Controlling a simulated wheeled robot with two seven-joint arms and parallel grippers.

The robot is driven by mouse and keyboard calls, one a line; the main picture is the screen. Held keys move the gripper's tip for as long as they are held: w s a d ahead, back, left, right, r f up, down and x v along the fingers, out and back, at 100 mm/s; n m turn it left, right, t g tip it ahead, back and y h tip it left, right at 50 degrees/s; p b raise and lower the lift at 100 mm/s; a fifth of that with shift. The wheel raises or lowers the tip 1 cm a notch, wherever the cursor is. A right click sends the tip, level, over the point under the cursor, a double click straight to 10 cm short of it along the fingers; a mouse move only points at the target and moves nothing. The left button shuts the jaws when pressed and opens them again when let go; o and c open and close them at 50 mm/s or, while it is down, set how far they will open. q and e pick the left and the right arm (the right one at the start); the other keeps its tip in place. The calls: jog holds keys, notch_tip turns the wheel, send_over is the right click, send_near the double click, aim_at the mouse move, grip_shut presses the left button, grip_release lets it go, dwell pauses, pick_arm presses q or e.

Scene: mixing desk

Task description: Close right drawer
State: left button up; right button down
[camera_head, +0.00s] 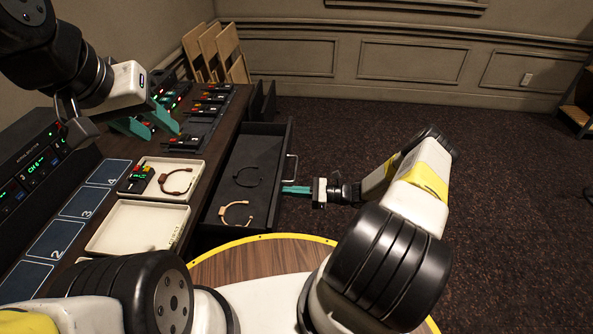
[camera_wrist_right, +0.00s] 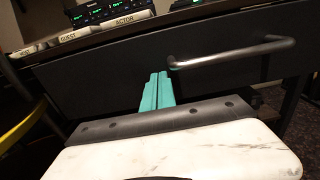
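The right drawer (camera_head: 283,150) is black and pulled out from the desk's right side. Its front (camera_wrist_right: 110,75) and bar handle (camera_wrist_right: 235,52) fill the right wrist view; the handle also shows in the head view (camera_head: 292,168). A dark looped band (camera_head: 248,183) and a tan one (camera_head: 237,213) lie inside. My right gripper (camera_head: 290,190) has its teal fingers (camera_wrist_right: 157,92) together and empty, pointing at the drawer front beside the handle. The tips are at or very near the front; contact cannot be told. My left gripper (camera_head: 147,121) has its fingers apart, above the desk.
A white tray (camera_head: 178,160) holds a small device and a brown band; another white tray (camera_head: 135,228) is empty. Lit rack units (camera_head: 38,165) stand at left. Several small devices sit at the desk's back. Wooden panels (camera_head: 232,55) lean behind. The floor (camera_head: 510,200) at right is clear.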

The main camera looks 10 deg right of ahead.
aim_at(224, 193)
jog(key=x, duration=2.4)
jog(key=shift+f, duration=0.15)
jog(key=shift+a, duration=0.1)
jog(key=shift+w+a, duration=0.1)
jog(key=shift+a, duration=0.05)
